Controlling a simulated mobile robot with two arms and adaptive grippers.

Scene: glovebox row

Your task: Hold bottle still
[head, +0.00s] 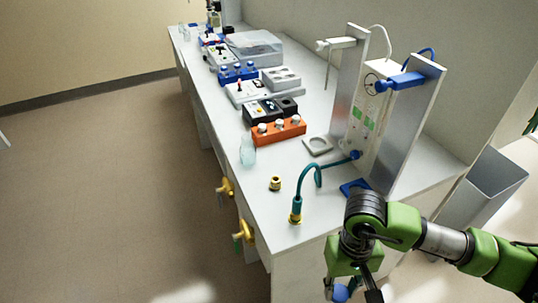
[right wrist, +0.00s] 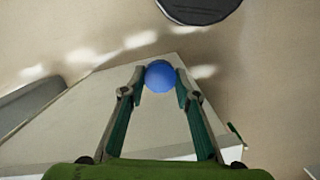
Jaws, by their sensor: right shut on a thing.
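My right gripper (head: 352,292) hangs at the bottom edge of the head view, in front of the bench's near end. In the right wrist view its two fingers are closed on a smooth blue round thing (right wrist: 160,77), which also shows in the head view (head: 341,292). I cannot tell whether this is part of a bottle; no body shows below it. A small translucent pale-teal bottle (head: 248,151) stands upright near the bench's left edge, well away from the right gripper. My left gripper is not in view.
The long white bench (head: 255,210) carries an orange rack (head: 278,132), a teal hose (head: 303,178), a brass fitting (head: 275,183) and a blue-clamped stand (head: 400,82). Yellow valves (head: 244,231) stick out from its left side. A grey bin (head: 485,188) stands right. Floor at left is clear.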

